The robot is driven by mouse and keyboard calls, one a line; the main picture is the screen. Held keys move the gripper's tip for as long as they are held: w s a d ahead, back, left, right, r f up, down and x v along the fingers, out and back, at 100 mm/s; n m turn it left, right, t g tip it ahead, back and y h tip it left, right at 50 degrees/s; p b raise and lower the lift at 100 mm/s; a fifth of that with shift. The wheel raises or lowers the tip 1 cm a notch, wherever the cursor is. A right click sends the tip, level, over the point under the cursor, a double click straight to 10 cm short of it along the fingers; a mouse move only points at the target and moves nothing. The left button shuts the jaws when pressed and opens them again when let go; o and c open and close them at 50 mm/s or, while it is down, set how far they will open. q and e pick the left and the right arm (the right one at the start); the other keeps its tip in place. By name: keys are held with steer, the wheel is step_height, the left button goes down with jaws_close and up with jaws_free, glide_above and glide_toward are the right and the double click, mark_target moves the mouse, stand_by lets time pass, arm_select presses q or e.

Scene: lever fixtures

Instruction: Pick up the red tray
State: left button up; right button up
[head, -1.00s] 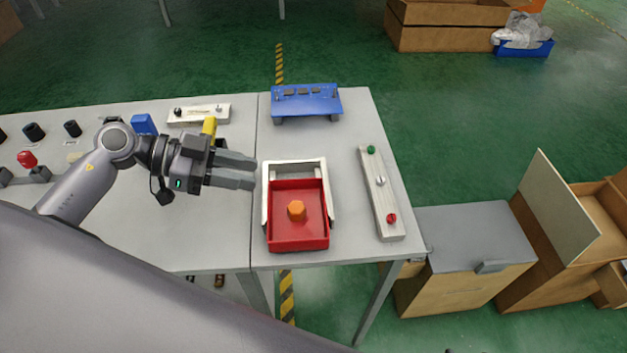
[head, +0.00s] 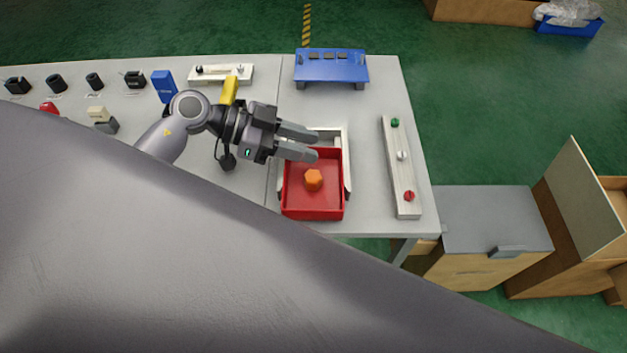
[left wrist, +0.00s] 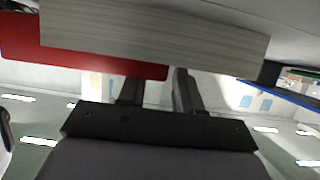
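The red tray (head: 313,212) sits on the workbench in the head view, open at the top, with an orange faceted piece (head: 313,180) inside. A white bracket-like frame (head: 347,172) stands around its back and sides. My left gripper (head: 314,145) is open, its two fingers apart and nothing seen between them. Its fingertips overlap the tray's back edge and the frame; whether they touch is unclear. In the left wrist view, a red surface (left wrist: 70,52), likely the tray, shows at upper left beyond the fingers (left wrist: 157,90). My right gripper is not in view.
A white panel with green and red knobs (head: 401,165) lies right of the tray. A blue stand (head: 331,68) is behind it. Knobs, a blue block (head: 163,87) and a white switch strip (head: 220,74) occupy the left. Bare tabletop lies between tray and panel.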

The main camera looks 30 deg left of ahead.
arm_select(q)
jaws_close()
steer(key=shift+r, duration=0.1)
steer(key=shift+r, duration=0.65)
step_height(320, 180, up, 19)
steer(key=p, duration=0.2)
steer(key=shift+f+p, duration=0.2)
steer(key=shift+p, duration=0.15)
